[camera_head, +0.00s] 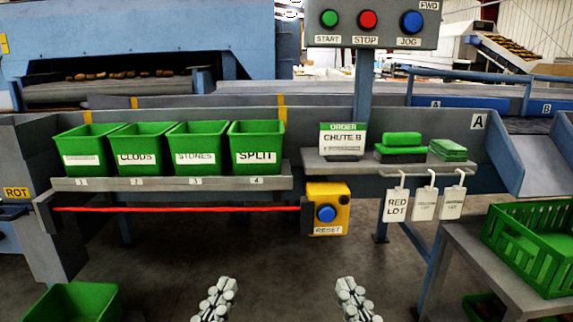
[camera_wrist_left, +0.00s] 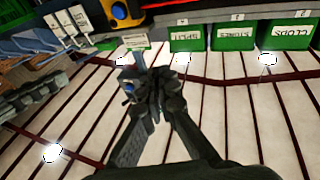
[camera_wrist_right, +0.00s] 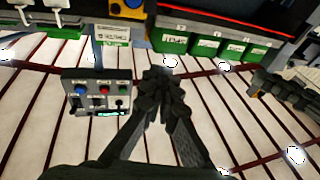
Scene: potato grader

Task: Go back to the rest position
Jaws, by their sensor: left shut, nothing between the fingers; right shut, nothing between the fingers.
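My left gripper (camera_head: 226,290) shows at the bottom of the head view, left of centre, with its fingers together and nothing held. Its closed fingers also show in the left wrist view (camera_wrist_left: 157,85). My right gripper (camera_head: 350,290) is at the bottom of the head view, right of centre, also closed and empty. Its fingers meet in the right wrist view (camera_wrist_right: 162,88). The two grippers are apart at similar height, over open floor, touching nothing that I can see. My arms behind them are mostly out of the head view.
Green bins (camera_head: 145,147) stand on a shelf ahead, with a red cord (camera_head: 180,209) below. A yellow reset box (camera_head: 327,210) hangs at centre. The button panel (camera_head: 371,22) is above. A green crate (camera_head: 530,240) sits right; a green bin (camera_head: 72,303) is lower left.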

